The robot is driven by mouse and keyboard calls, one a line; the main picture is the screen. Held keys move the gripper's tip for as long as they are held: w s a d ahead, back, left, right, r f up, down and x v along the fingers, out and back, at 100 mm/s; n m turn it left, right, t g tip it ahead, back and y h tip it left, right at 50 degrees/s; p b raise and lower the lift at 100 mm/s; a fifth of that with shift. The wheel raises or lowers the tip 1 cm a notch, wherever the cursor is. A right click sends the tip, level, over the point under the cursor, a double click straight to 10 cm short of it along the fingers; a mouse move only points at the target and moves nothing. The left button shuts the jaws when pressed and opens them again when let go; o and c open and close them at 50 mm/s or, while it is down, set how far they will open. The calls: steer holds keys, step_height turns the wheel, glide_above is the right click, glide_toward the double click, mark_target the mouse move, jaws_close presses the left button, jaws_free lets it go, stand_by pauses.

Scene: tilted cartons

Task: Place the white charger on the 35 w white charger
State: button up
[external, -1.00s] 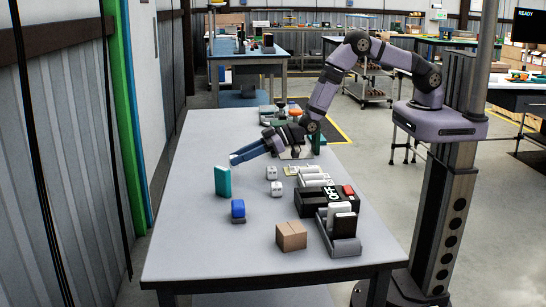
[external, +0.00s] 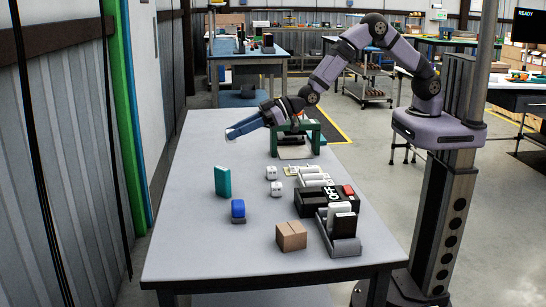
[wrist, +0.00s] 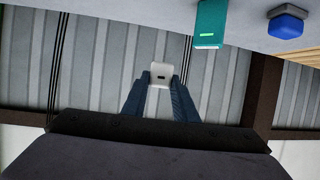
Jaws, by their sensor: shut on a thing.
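My gripper (external: 233,132) is raised above the far half of the table, fingers pointing left. In the wrist view my gripper (wrist: 161,80) is shut on a white charger (wrist: 160,74), a small block with a dark slot, held between the blue fingertips. The held charger cannot be made out in the external view. Two small white blocks stand apart on the table, one farther back (external: 271,173) and one nearer (external: 276,189). They look like chargers; I cannot read which is the 35 W one. My gripper is behind and above them, touching neither.
A black OFF box (external: 311,204), white pieces (external: 313,179), a grey holder (external: 346,248) and a carton (external: 291,236) are at the right. A green frame (external: 316,138) stands farther back.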

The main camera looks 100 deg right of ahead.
steer(key=s+a+r+b, duration=0.1)
steer(key=s+a+r, duration=0.1)
steer(key=a+r, duration=0.15)
steer(key=m+h, duration=0.1)
glide_above(271, 171)
steer(key=s+d, duration=0.2)
step_height(271, 171, down, 9)
steer(key=shift+a+b, duration=0.15)
steer(key=shift+b, duration=0.3)
steer(key=shift+s+f, duration=0.1)
steer(key=shift+f, duration=0.1)
steer(key=shift+f, duration=1.95)
